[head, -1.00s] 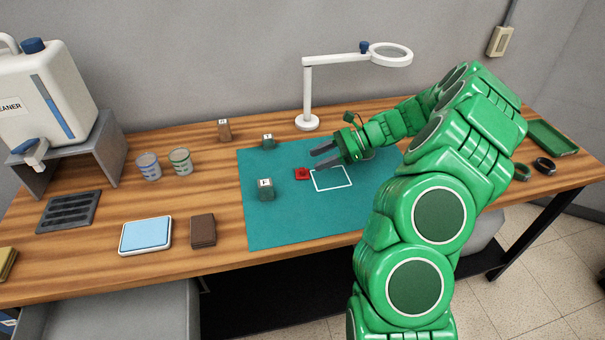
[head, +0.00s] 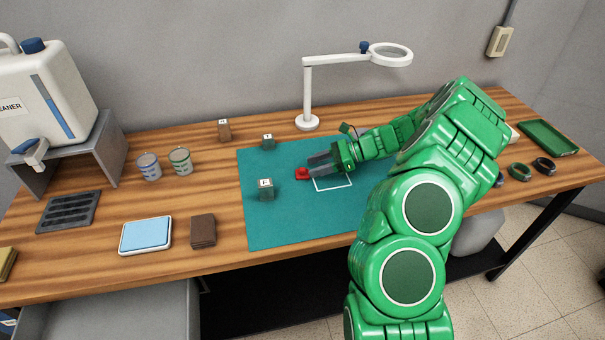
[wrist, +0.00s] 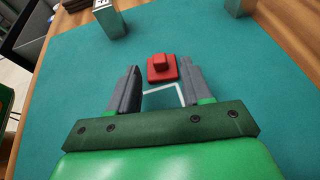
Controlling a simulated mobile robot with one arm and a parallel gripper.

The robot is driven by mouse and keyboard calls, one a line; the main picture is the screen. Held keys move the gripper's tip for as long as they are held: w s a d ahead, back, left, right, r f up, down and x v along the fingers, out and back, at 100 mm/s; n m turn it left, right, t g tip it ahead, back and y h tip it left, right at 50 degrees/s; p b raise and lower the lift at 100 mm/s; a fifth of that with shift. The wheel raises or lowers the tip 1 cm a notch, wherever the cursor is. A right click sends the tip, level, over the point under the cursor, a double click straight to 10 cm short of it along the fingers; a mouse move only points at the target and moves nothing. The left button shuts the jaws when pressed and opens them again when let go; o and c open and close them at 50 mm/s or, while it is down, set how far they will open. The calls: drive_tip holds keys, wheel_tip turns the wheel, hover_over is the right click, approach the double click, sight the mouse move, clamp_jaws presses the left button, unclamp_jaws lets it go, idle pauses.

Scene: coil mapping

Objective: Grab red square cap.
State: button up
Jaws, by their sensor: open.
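The red square cap (head: 302,174), a flat square with a raised block on top, lies on the teal mat (head: 275,225) at the left edge of a white square outline. In the wrist view the cap (wrist: 161,67) is ahead of my gripper, between the lines of the two fingers and just beyond their tips. My gripper (head: 318,164) is open and empty, low over the mat, with its fingers pointing left toward the cap. In the wrist view my gripper (wrist: 161,80) shows its grey fingers spread on either side. Part of the white outline (wrist: 163,89) shows between them.
A green block with a white label (head: 265,190) stands left of the cap, and another (head: 268,142) stands behind. A white magnifier lamp (head: 307,122) stands at the mat's back edge. The front of the mat is clear.

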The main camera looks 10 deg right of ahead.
sight(304, 169)
drive_tip(key=x, duration=0.3)
drive_tip(key=shift+a+r, duration=0.1)
drive_tip(key=shift+a, duration=0.1)
drive_tip(key=shift+c, duration=0.3)
drive_tip(key=c, duration=0.6)
drive_tip(key=shift+r, duration=0.1)
